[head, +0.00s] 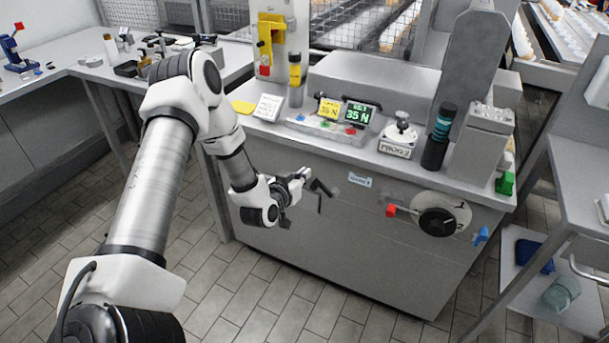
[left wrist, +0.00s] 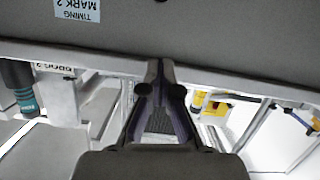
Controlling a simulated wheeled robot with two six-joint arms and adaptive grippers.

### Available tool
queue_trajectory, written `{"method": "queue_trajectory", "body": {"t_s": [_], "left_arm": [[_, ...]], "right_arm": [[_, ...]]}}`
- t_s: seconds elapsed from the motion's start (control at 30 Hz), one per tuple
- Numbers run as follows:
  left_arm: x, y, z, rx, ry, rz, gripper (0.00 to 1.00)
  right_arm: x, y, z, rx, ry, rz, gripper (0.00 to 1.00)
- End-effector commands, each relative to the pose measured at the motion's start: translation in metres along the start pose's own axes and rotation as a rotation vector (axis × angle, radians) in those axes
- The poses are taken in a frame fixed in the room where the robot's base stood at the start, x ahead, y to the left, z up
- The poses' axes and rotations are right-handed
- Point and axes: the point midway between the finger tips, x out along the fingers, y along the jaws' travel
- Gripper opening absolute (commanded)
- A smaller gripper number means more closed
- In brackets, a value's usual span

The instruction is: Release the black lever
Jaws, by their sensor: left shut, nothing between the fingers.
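A black lever (head: 322,187) sticks out from the front of the grey machine (head: 350,240), left of centre in the head view. My left gripper (head: 305,175) is just left of the lever; whether it touches the lever I cannot tell. In the left wrist view the left gripper (left wrist: 160,75) has its fingers together with nothing between them. The lever is not clearly visible in the left wrist view. My right gripper is in neither view.
A dial (head: 440,215) with a red-tipped handle (head: 390,210) sits right on the machine's front. The top carries a green-lit display (head: 358,115) and a dark cylinder (head: 438,138). A workbench (head: 150,65) stands left. Tiled floor lies clear in front.

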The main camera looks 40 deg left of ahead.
Motion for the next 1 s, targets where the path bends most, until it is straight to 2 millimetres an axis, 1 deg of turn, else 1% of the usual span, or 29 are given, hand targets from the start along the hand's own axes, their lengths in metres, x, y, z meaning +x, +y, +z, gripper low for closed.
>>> {"method": "queue_trajectory", "body": {"t_s": [0.03,0.1,0.2,0.33,0.47,1.0], "left_arm": [[-0.013,-0.001,0.001,-0.005,-0.002,-0.002,0.0],[-0.03,0.0,0.0,-0.005,0.0,-0.001,0.0],[-0.051,0.0,0.0,-0.004,0.0,-0.002,0.0],[-0.069,0.0,0.001,-0.001,0.001,-0.001,0.0],[-0.075,0.0,0.001,0.001,0.001,0.0,0.0],[-0.076,0.0,0.002,0.003,-0.002,0.0,0.0]], "right_arm": [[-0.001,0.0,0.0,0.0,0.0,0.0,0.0],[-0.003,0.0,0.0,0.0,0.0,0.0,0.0],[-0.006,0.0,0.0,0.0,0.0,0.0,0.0],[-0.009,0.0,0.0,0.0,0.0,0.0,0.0],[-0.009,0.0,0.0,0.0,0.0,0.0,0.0],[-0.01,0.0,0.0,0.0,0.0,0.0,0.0]]}}
